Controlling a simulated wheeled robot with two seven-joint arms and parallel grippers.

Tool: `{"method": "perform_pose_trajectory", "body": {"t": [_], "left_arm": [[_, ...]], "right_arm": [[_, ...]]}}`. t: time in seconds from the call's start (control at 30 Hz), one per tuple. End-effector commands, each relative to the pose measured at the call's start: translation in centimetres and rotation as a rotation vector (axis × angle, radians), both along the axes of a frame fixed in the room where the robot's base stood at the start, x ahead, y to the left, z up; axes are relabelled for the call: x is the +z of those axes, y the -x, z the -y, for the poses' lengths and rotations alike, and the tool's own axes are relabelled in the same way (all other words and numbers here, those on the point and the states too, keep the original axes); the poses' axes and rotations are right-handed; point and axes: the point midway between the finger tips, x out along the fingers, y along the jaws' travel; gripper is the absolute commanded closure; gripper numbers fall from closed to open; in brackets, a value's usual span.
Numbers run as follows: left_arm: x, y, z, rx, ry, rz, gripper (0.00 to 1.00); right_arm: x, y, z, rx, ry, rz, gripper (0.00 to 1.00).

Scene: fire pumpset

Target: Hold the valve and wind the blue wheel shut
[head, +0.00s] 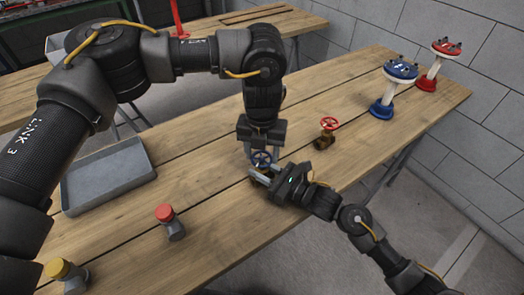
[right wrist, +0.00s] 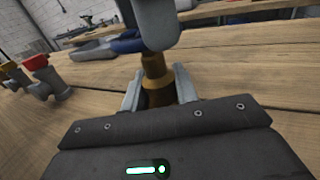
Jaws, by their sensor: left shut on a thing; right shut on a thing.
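The blue wheel (head: 262,159) sits on top of a small brass valve on the wooden bench. In the right wrist view the brass valve body (right wrist: 156,82) stands between my right gripper's two grey fingers. My right gripper (head: 262,174) comes in from the right, low over the bench, and is shut on the valve body. My left gripper (head: 262,151) points down from above and is shut on the blue wheel. In the right wrist view, a grey finger of my left gripper (right wrist: 155,25) hides much of the wheel (right wrist: 128,46).
A valve with a red wheel (head: 329,124) stands to the right. Blue-topped (head: 401,70) and red-topped (head: 446,48) stands are at the far right. A grey tray (head: 110,177) lies left; red-capped (head: 166,214) and yellow-capped (head: 60,270) fittings stand in front.

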Motion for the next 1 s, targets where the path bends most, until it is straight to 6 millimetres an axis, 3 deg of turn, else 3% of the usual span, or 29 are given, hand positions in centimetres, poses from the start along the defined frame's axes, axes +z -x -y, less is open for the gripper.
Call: {"method": "perform_pose_trajectory", "body": {"t": [0.5, 1.0], "left_arm": [[0.01, 0.13, 0.07, -0.378, 0.001, -0.003, 0.7], [0.0, 0.14, 0.03, -0.478, 0.001, -0.004, 0.7]], "right_arm": [[-0.15, -0.11, 0.11, -0.004, 0.003, -0.003, 1.0], [-0.15, -0.14, 0.14, -0.005, 0.003, -0.003, 1.0]]}}
